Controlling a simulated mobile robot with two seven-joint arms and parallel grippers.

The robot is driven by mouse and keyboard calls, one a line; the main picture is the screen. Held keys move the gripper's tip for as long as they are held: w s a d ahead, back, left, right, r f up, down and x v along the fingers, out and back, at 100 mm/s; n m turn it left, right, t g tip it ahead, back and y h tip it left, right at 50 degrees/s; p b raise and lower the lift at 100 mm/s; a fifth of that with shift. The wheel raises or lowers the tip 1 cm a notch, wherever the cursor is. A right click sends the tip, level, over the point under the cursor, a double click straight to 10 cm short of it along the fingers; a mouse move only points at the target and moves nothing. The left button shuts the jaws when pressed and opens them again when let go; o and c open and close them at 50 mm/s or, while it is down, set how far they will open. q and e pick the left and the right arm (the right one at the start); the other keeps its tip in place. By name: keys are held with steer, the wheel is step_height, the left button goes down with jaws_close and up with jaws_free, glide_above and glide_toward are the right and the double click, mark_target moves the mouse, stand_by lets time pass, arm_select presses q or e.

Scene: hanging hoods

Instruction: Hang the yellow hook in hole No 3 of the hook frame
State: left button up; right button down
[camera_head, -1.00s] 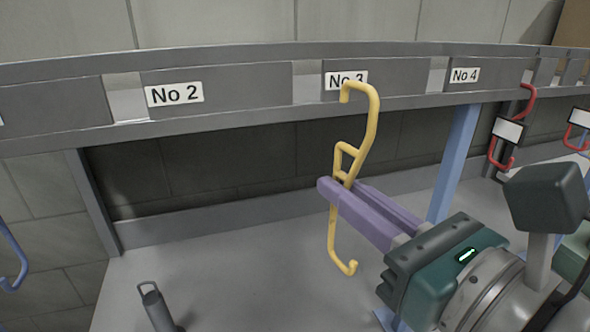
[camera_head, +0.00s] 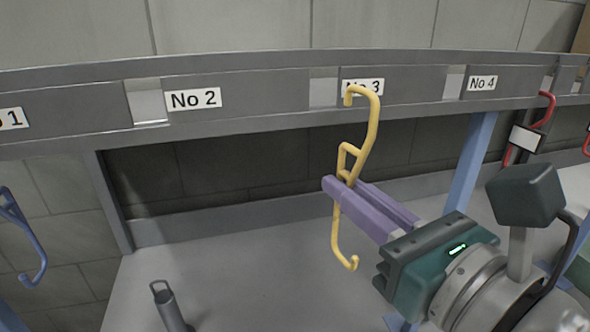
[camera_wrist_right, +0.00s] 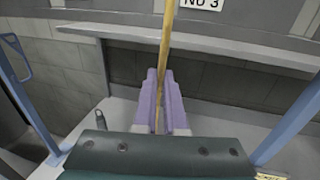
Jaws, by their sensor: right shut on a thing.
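The yellow hook (camera_head: 366,128) is upright in my right gripper (camera_head: 338,190), which is shut on its middle. Its top curl is in front of the No 3 label, and its lower curl hangs below the purple fingers. In the right wrist view the hook (camera_wrist_right: 165,50) rises between the fingers (camera_wrist_right: 158,80). The hook frame (camera_head: 250,120) is a grey rail with labels No 2 (camera_head: 194,99), No 3 (camera_head: 363,87) and No 4 (camera_head: 482,83). Openings lie between its plates. Whether the hook touches the frame cannot be told. My left gripper is not in view.
A red hook (camera_head: 540,112) with a white tag hangs at the right near No 4. A blue hook (camera_head: 35,255) hangs at the far left. A dark grey cylinder with a handle (camera_head: 167,305) stands below. A blue post (camera_head: 468,165) is right of the hook.

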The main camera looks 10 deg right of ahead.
steer(key=shift+w, duration=0.1)
steer(key=shift+x, duration=1.05)
steer(key=shift+w, duration=0.1)
steer(key=shift+x, duration=1.4)
steer(key=shift+f, duration=0.45)
steer(key=shift+f+b, duration=0.9)
steer(key=shift+b, duration=0.2)
steer(key=c, duration=0.9)
jaws_free()
